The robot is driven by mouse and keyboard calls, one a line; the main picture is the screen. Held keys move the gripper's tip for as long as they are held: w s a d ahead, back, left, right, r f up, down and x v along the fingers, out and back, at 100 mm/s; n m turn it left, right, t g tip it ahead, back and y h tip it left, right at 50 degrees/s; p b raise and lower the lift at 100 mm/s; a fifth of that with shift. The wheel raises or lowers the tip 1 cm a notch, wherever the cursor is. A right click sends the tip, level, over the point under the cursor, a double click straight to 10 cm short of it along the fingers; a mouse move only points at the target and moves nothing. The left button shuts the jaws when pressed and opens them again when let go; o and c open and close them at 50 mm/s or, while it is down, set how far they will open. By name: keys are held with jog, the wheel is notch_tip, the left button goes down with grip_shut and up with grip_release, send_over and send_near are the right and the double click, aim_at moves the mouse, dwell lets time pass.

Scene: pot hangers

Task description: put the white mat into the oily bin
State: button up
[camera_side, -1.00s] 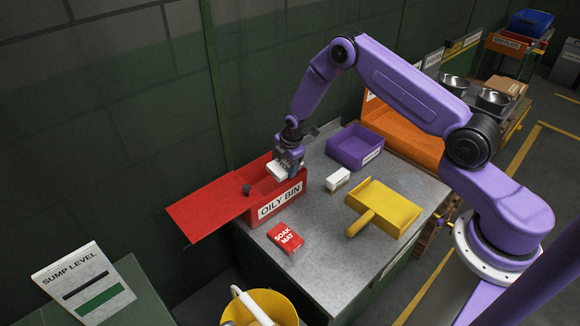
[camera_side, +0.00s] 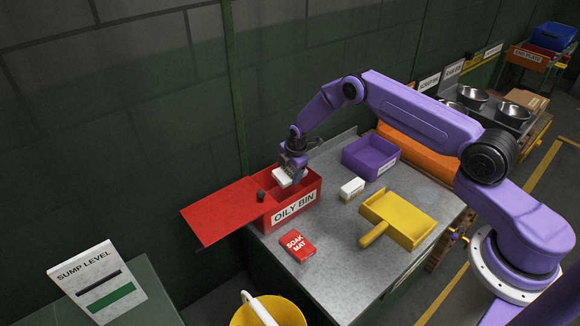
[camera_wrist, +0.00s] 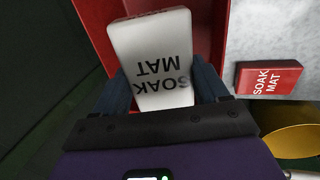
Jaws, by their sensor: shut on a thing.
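The white mat (camera_side: 283,178) is a small white block held in my gripper (camera_side: 293,174), over the open part of the red oily bin (camera_side: 312,194). In the wrist view the white mat (camera_wrist: 150,38) shows upside-down "SOAK MAT" lettering between the two fingers of my gripper (camera_wrist: 165,88). The red inside of the bin (camera_wrist: 205,30) shows behind it. The bin's red lid (camera_side: 222,211) is slid out to the left and has a dark knob. How far the mat is below the rim is hard to tell.
A red soak mat (camera_side: 298,246) lies in front of the bin. A small white block (camera_side: 352,188), a yellow dustpan (camera_side: 402,220) and a purple bin (camera_side: 368,157) stand to the right. A yellow bucket (camera_side: 270,312) is below the table edge.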

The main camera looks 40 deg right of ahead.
jog(key=shift+s+x, duration=0.2)
jog(key=shift+x, duration=0.65)
jog(key=shift+s+x, duration=0.2)
jog(key=shift+x, duration=0.7)
jog(key=shift+s+x, duration=0.25)
jog(key=shift+x, duration=0.6)
jog(key=shift+f, duration=0.2)
jog(key=o, duration=1)
jog(key=shift+c, duration=0.2)
jog(key=shift+s, duration=0.1)
